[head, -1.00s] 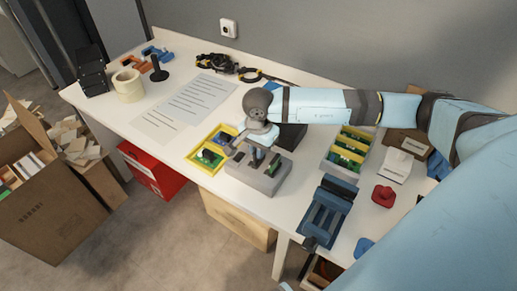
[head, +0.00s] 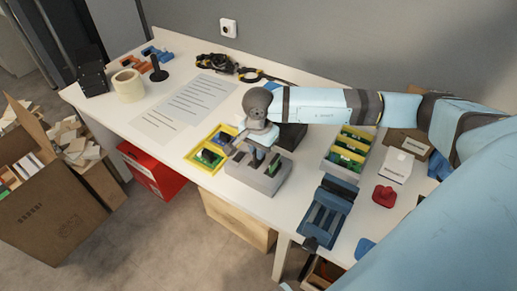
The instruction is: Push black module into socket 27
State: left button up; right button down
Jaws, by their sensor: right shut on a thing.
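A grey block with sockets (head: 262,176) stands near the front edge of the white table. My right gripper (head: 246,152) is over the left and back part of this block, pointing down. It is shut on the black module, which is mostly hidden by the gripper, so I cannot tell how deep it sits. Blue-grey pegs or modules stand up in the block beside the gripper. Socket numbers are too small to read. My left gripper is not in view.
Yellow-rimmed trays with green boards (head: 208,156) lie just left of the block. A bin with green and yellow parts (head: 341,165), a blue rack (head: 323,214) and a red piece (head: 384,196) are to the right. Printed sheets (head: 188,105) lie at the left.

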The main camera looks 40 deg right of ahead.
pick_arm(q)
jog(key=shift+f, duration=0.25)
pick_arm(e)
jog(key=shift+f, duration=0.3)
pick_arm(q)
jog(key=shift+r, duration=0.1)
pick_arm(e)
jog(key=c, duration=1.1)
grip_release()
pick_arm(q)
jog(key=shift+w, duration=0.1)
pick_arm(e)
jog(key=shift+r, duration=0.2)
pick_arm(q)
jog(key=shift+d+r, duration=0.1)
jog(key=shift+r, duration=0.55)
pick_arm(e)
notch_tip(320, 180, up, 14)
jog(key=shift+f, duration=0.2)
